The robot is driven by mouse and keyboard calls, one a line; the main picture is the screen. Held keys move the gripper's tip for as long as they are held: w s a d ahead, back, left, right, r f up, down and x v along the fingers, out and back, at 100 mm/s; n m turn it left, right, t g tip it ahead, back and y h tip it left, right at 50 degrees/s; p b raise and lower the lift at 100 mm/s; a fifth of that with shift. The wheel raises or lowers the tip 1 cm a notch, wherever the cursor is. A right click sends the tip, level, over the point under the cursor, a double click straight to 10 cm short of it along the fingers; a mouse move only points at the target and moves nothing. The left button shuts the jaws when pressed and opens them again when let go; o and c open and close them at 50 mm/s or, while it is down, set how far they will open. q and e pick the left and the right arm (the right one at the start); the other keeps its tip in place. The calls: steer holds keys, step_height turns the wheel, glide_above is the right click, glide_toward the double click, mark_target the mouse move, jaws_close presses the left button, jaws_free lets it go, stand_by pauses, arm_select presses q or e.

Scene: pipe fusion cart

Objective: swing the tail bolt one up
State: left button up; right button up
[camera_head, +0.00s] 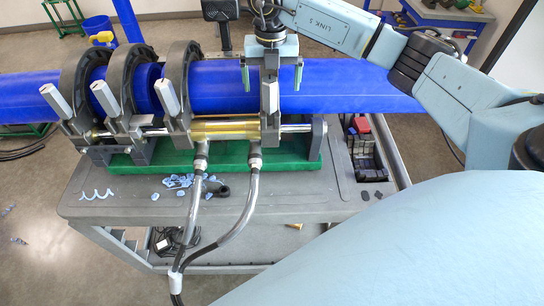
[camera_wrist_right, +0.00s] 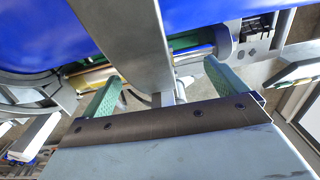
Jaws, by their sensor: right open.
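Three stand at the left and middle. The rightmost bolt (camera_head: 270,98) hangs under my right gripper (camera_head: 271,88). My right gripper points down, its two green fingers open and apart on either side of this bolt. In the right wrist view a broad grey metal bar (camera_wrist_right: 135,42) runs between the open fingers of the right gripper (camera_wrist_right: 162,72), with gaps on both sides. My gripper hides the clamp top at that bolt. My left gripper is not seen.
The grey cart (camera_head: 120,200) carries the green base (camera_head: 230,165) and brass cylinder (camera_head: 225,130). Two hoses (camera_head: 240,215) drop over its front. Blue shavings (camera_head: 185,183) lie on the cart top. A black tray (camera_head: 367,150) is at the right.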

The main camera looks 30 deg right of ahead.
steer(key=shift+w+d+f, duration=0.15)
steer(key=shift+w+d, duration=0.1)
steer(key=shift+a, duration=0.1)
steer(key=shift+s+a+r, duration=0.15)
steer(key=shift+a+r, duration=0.1)
steer(key=shift+a, duration=0.1)
steer(key=shift+a+r, duration=0.2)
steer(key=shift+r, duration=0.1)
steer(key=shift+r+p, duration=0.3)
steer(key=shift+p, duration=0.15)
arm_select(q)
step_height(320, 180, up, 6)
steer(key=p, duration=0.5)
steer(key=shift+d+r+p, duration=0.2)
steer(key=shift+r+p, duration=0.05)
steer(key=shift+p, duration=0.05)
arm_select(e)
step_height(320, 180, up, 8)
steer(key=shift+d, duration=0.15)
steer(key=shift+f, duration=0.15)
